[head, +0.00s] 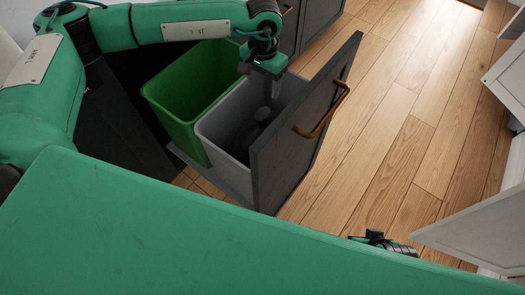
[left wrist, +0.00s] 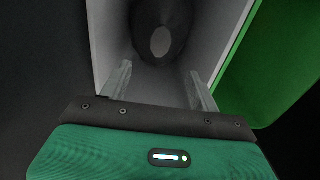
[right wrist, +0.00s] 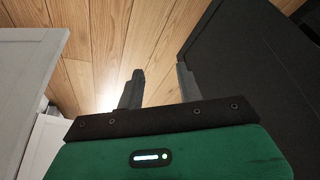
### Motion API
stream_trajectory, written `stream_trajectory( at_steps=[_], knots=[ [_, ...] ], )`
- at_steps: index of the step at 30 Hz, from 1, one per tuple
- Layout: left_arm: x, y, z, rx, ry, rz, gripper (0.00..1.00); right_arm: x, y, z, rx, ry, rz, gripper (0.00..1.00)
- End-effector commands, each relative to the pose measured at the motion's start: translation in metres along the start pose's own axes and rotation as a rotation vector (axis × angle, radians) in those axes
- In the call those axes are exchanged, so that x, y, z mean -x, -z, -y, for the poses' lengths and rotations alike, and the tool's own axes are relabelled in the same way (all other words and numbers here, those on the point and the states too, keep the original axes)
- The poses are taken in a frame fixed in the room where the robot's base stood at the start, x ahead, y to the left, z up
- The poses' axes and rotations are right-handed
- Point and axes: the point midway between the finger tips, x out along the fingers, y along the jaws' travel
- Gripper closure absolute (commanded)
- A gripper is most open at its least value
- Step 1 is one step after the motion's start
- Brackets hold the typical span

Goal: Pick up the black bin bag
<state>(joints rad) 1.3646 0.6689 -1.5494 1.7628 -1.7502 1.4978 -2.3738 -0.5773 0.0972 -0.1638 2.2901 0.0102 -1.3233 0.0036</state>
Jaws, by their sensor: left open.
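The black bin bag (left wrist: 160,20) appears as a dark bundle with a paler oval on it, down inside the grey bin (head: 222,149). In the head view a dark grey shape (head: 262,115), probably the bag, shows in that bin, partly hidden. My left gripper (head: 258,78) is over the bin's mouth, pointing down. Its two fingers are apart and empty in the left wrist view (left wrist: 161,84), with the bag beyond the tips. My right gripper (right wrist: 161,82) has its fingers apart with only floor between them.
A green bin (head: 178,103) stands next to the grey bin in the pulled-out drawer. The drawer's dark front (head: 290,142) has a brass handle (head: 323,111). Wooden floor (head: 405,105) is open to the right. White cabinet doors (head: 480,228) stand at the right edge.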

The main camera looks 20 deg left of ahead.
Motion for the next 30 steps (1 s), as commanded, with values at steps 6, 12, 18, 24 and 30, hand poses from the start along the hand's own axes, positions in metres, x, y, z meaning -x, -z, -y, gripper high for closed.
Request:
stream_trajectory(
  at_steps=[6, 12, 18, 24, 30],
  knots=[
    [-0.022, 0.000, 0.000, 0.000, 0.000, -0.001, 0.38, 0.039, 0.003, 0.001, -0.002, 0.002, -0.031, 0.64],
    [-0.038, 0.000, 0.000, 0.000, -0.001, 0.002, 0.38, 0.046, 0.005, 0.002, 0.000, 0.005, -0.043, 0.64],
    [-0.078, -0.001, -0.001, 0.000, -0.001, 0.004, 0.38, 0.042, 0.008, 0.006, 0.004, 0.014, -0.072, 0.64],
    [-0.104, 0.000, -0.001, -0.001, -0.001, 0.001, 0.38, 0.040, 0.011, 0.009, 0.008, 0.021, -0.095, 0.64],
    [-0.114, 0.000, 0.000, 0.000, 0.000, 0.000, 0.38, 0.039, 0.012, 0.009, 0.009, 0.023, -0.102, 0.64]
  ],
)
